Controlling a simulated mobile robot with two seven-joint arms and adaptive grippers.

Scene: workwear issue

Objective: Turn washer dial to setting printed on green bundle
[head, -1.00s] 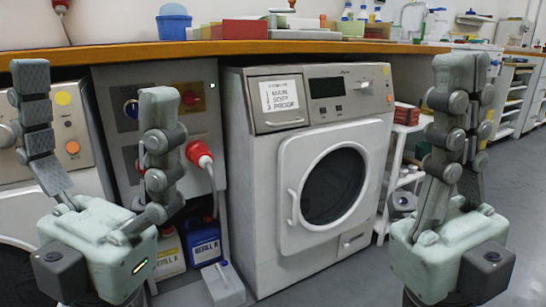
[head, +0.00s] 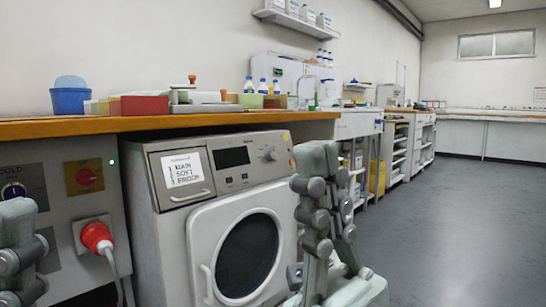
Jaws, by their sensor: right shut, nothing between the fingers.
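The washer (head: 240,215) is white, with a round dark door window. Its dial (head: 270,154) is a small knob at the right of the control panel, beside a dark display. A white label (head: 185,170) on the drawer front shows lines that look like MAIN, SOFT and PROOF. I see no green bundle. My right gripper (head: 318,160) is shut and empty, upright in front of the washer's right edge, right of the dial in the picture. Of my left gripper (head: 18,240) only part shows at the lower left edge; the rest is cut off.
A wooden counter (head: 60,128) runs above the washer, with a blue tub (head: 70,96), a red box (head: 144,105) and bottles on it. A red plug (head: 97,237) with a cable is on the grey panel at left. Open floor (head: 450,220) lies at right.

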